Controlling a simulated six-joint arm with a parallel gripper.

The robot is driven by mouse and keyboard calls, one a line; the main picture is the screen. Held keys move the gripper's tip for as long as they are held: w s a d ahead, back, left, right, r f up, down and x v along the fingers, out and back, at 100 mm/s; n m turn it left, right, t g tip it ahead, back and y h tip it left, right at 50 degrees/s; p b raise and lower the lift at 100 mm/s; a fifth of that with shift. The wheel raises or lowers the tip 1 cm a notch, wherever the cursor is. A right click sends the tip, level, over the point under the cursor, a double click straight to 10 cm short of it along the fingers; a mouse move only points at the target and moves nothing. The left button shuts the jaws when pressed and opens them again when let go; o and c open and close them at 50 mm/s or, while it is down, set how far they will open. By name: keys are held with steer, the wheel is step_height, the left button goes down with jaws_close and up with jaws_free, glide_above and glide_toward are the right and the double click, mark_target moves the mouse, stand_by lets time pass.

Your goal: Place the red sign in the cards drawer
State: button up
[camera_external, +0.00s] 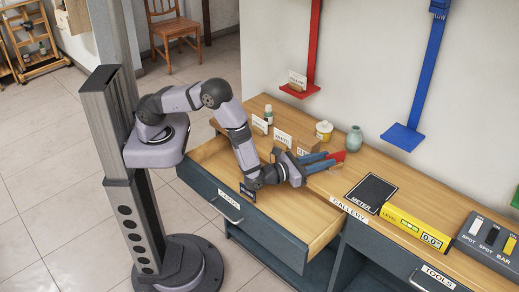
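A small red piece, which looks like the red sign (338,157), shows right at my fingertips, over the tabletop near its front edge. My gripper (322,162) points right, its two fingers on either side of a narrow gap; whether they clasp the red piece is too small to tell. The cards drawer (290,246) is pulled open below my arm, with a white label and a handle on its front. My forearm hides part of the drawer's inside.
Small white cards (260,125), a white jar (324,130) and a teal vase (354,138) stand behind my gripper. A black meter pad (371,192), a yellow level box (415,228) and a grey switch bar (489,240) lie to the right. Red (300,90) and blue (403,137) brackets hang on the wall.

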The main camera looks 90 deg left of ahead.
mark_target(335, 156)
steer(key=shift+w+a+p, duration=0.3)
steer(key=shift+w, duration=0.15)
steer(key=shift+p+x, duration=0.55)
steer(key=shift+x, duration=1.5)
steer(key=shift+f, duration=0.15)
steer(key=shift+c, duration=0.4)
jaws_close()
